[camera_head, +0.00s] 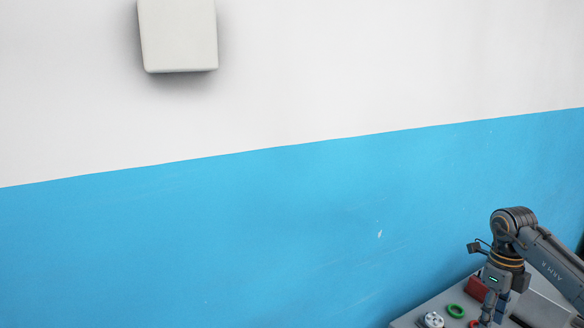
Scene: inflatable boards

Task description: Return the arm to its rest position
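My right arm comes in from the right edge and bends down at the lower right. My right gripper (492,308) points down over a grey panel (407,321). Its fingers are small and partly cut by the bottom edge, so whether they are open or shut does not show. I cannot tell whether it touches anything on the panel. My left arm and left gripper are not in view.
The panel carries a green ring (455,311), a white round knob (432,320), a red ring (474,324) and a red block (476,288) close to my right gripper. Behind is a white and blue wall (250,240) with a pale box (179,36) high on it.

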